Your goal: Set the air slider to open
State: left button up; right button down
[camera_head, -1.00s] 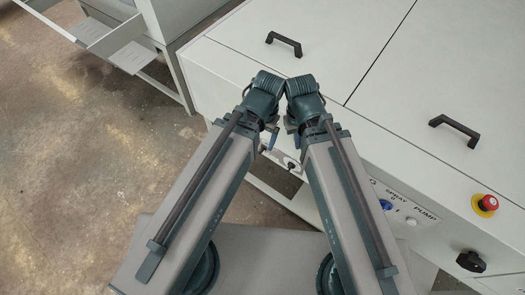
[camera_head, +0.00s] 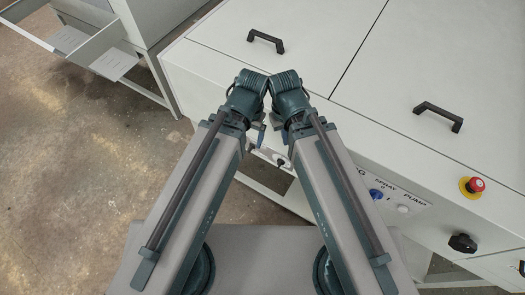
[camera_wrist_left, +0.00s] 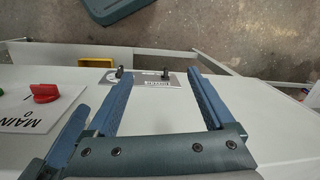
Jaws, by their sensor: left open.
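In the head view, a small dark knob (camera_head: 281,162) shows between my arms.
A red MAIN switch (camera_wrist_left: 44,92) and a yellow part (camera_wrist_left: 97,62) are near the left finger. The head view shows black lid handles (camera_head: 265,40), a blue spray knob (camera_head: 376,194), a red emergency button (camera_head: 475,185) and a black knob (camera_head: 462,243).

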aim_at(252, 147)
jog(key=k+l+u, duration=0.6)
jog(key=l+u, duration=0.2)
jog(key=k+l, duration=0.05)
jog(key=l, duration=0.05)
